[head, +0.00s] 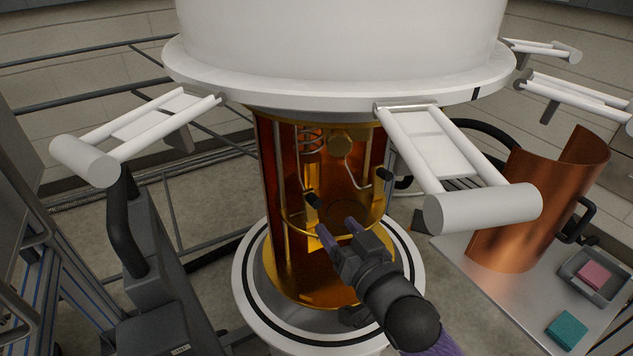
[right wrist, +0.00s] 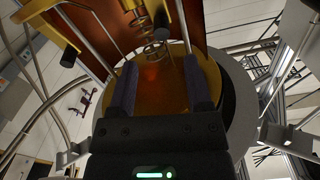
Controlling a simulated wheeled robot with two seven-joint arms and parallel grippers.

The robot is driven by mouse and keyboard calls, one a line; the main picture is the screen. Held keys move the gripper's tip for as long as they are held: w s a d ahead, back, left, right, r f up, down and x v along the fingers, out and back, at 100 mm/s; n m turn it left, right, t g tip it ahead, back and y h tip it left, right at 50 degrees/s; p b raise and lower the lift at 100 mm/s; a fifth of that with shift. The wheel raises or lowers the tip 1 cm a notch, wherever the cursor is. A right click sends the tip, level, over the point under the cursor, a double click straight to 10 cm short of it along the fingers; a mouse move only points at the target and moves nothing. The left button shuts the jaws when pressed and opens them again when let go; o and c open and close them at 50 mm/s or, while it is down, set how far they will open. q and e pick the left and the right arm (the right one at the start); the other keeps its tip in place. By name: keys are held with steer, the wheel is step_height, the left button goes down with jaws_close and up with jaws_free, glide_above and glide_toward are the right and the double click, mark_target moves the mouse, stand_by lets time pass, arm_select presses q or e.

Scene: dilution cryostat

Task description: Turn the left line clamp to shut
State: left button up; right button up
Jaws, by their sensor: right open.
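The left line clamp (head: 313,201) has a small black handle and sits on the front of the open cryostat, above the gold lower plate (head: 290,285). A second black-handled clamp (head: 384,175) sits further right. My right gripper (head: 337,229) is open and empty, with its purple fingers just below and right of the left clamp; I see no contact. In the right wrist view its fingers (right wrist: 160,90) are wide apart, and a black handle (right wrist: 161,32) shows beyond the gap between them. Another black handle (right wrist: 72,52) is at upper left. My left gripper is not in view.
White brackets with cylindrical ends (head: 480,207) and (head: 88,160) jut out from the white flange (head: 340,88) on both sides of the opening. At right, a table (head: 500,290) holds a copper shield (head: 515,225), a grey tray (head: 610,297) with a pink block, and a teal block (head: 567,329).

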mark_target(318, 206)
steer(key=b+x, duration=0.2)
steer(key=x, duration=0.5)
steer(key=shift+w+a+f+b, duration=0.15)
steer(key=shift+w+a+b, duration=0.1)
steer(key=shift+a+b, duration=0.05)
steer(key=shift+w+a, duration=0.25)
steer(key=shift+w, duration=0.15)
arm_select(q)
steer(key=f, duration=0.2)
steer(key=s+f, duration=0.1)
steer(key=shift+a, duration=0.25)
arm_select(e)
jaws_close()
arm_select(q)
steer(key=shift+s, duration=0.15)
